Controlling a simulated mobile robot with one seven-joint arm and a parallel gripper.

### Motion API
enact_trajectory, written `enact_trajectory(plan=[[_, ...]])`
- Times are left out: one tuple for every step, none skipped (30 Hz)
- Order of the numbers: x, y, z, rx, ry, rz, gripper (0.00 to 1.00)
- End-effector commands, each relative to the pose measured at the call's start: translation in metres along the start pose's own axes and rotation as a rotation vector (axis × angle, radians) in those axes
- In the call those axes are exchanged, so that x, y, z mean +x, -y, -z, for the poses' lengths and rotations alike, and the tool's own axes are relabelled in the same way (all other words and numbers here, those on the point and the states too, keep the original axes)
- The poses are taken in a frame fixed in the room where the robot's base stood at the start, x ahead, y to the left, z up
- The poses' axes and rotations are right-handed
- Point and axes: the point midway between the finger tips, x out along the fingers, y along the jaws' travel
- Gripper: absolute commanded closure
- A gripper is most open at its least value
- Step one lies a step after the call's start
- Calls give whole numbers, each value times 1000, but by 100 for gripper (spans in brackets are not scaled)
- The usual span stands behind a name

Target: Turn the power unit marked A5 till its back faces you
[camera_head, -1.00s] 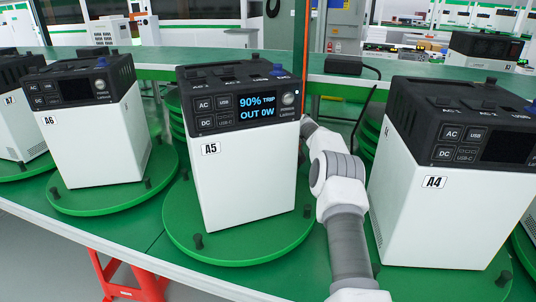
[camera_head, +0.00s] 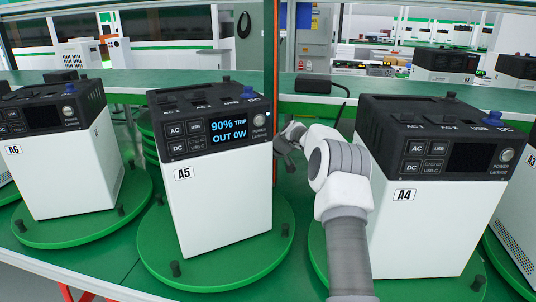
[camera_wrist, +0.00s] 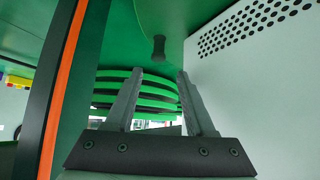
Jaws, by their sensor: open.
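The power unit marked A5 (camera_head: 222,205) is a white box with a black top. It stands upright on a round green turntable (camera_head: 215,278) with small dark pegs (camera_head: 176,268) at its rim. Its front, with a lit screen reading "90% TRIP OUT 0W", faces me. My gripper (camera_head: 286,152) is just right of A5's upper right edge, partly hidden by my wrist. In the wrist view my gripper (camera_wrist: 160,73) is open and empty. A dark peg (camera_wrist: 158,48) under a green disc shows just beyond the fingertips. A white panel with holes (camera_wrist: 265,70) is at the right; I cannot tell whose.
Unit A6 (camera_head: 75,170) stands left on its own turntable, and unit A4 (camera_head: 415,235) stands close right of my arm. An upright post with an orange stripe (camera_head: 276,60) rises behind A5. A stack of green discs (camera_wrist: 135,92) shows between my fingers.

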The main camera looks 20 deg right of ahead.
Motion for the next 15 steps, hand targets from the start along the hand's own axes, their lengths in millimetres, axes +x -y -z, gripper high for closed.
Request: enact_trajectory(plan=[[-14, 0, 1, 1, -1, -2, 45], [-22, -1, 2, 1, -2, -4, 45], [-31, -1, 1, 1, -2, -4, 45], [-38, -1, 1, 1, -2, -5, 45], [-44, -1, 1, 1, -1, -5, 45], [-53, -1, 1, 0, -2, -5, 45], [-59, -1, 1, 1, -2, -5, 45], [-64, -1, 1, 0, -2, -4, 45], [-71, -1, 1, 0, -1, -4, 45], [-76, -1, 1, 1, -1, -4, 45], [-80, -1, 1, 1, -1, -4, 45], [-84, -1, 1, 1, -1, -4, 45], [-87, -1, 0, 1, -1, -4, 45], [-90, -1, 0, 1, -1, -4, 45], [-93, -1, 0, 1, -2, -4, 45]])
